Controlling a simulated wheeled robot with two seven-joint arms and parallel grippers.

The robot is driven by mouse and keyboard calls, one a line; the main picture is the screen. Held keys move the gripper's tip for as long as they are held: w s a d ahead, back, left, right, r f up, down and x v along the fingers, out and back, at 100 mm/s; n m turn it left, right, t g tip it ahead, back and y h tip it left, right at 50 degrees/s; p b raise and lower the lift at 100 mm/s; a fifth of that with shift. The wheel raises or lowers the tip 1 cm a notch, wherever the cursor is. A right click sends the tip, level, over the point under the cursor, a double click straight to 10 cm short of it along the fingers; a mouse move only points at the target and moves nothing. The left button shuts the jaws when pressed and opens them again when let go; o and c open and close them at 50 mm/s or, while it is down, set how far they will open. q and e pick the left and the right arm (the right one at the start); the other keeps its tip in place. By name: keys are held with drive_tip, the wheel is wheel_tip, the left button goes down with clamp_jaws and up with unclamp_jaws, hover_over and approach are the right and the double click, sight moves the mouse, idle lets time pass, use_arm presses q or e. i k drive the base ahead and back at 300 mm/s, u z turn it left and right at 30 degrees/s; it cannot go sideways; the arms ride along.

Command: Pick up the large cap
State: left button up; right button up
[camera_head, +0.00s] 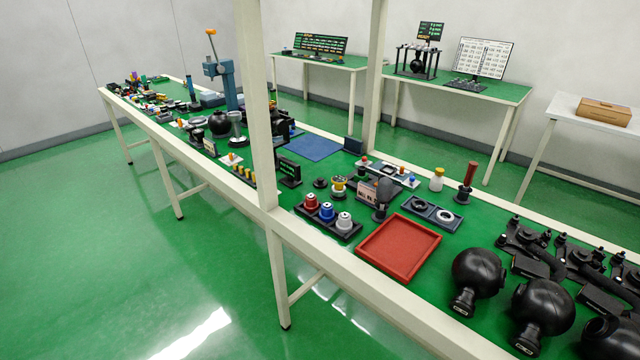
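No part is clearly marked as the large cap, and I cannot tell which one it is. A dark tray (347,236) holds a red capped part (311,203), a blue capped part (327,212) and a white capped part (344,221), all upright. A dark blue two-place tray (420,204) behind the red tray holds two ring-shaped parts, one with a pale ring (445,215). A small round black part (320,183) lies on the green bench top near the post. Neither of my grippers is in view.
An empty red tray (398,247) lies near the bench's front edge. Large black spherical housings (478,273) and black arms (527,240) crowd the right end. A white post (257,100) rises from the front edge. The green floor (120,260) in front is clear.

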sight(320, 183)
drive_tip(key=u, duration=1.85)
drive_tip(key=i, duration=3.35)
drive_tip(key=z, duration=4.65)
drive_tip(key=i, duration=0.35)
drive_tip(key=u, duration=0.1)
